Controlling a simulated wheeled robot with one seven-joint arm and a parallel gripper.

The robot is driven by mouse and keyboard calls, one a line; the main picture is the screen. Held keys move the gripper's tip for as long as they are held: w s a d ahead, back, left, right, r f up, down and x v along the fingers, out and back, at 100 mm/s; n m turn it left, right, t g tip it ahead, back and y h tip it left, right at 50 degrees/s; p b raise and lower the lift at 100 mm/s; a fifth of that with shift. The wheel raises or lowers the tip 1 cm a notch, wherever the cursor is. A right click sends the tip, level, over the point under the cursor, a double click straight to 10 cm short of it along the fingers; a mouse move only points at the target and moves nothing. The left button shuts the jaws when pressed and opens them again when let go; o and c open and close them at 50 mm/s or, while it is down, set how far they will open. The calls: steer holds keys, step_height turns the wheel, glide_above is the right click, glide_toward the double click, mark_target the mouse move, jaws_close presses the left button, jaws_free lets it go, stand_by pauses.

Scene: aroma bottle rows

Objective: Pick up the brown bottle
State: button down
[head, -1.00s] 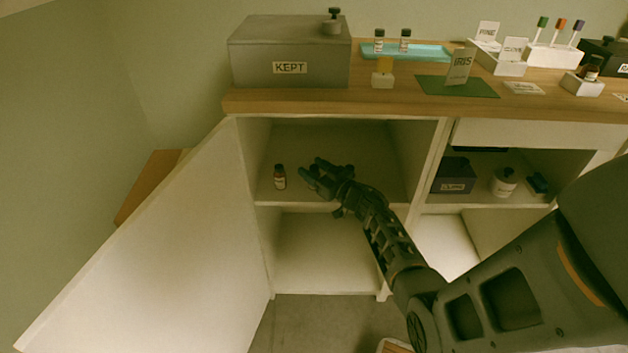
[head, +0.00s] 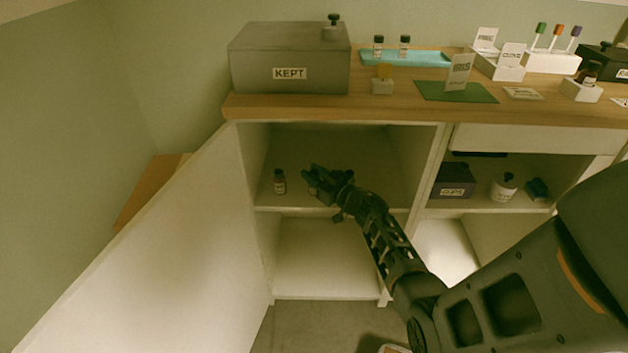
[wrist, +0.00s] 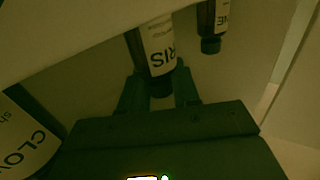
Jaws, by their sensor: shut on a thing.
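My gripper (head: 313,178) is in the upper compartment of the open cabinet, reaching in from the right. In the wrist view its fingers (wrist: 160,86) are shut on a dark brown bottle (wrist: 141,45), with a black cap and a white label whose visible letters read "RIS". The gripper hides most of this bottle in the head view. A second small dark bottle with a pale label (head: 280,182) stands on the shelf to the left of my gripper. A dark bottle (wrist: 208,20) with a label ending in "NE" shows apart from the fingers in the wrist view.
The open door (head: 165,235) is left of the compartment, and the wooden counter (head: 300,106) is above. A grey box marked KEPT (head: 290,52) stands on it. An IRIS card (head: 459,72) stands on a green mat (head: 430,91).

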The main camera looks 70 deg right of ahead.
step_height(320, 180, up, 10)
steer(key=p, duration=0.5)
steer(key=shift+f, duration=0.1)
steer(key=shift+s+a, duration=0.1)
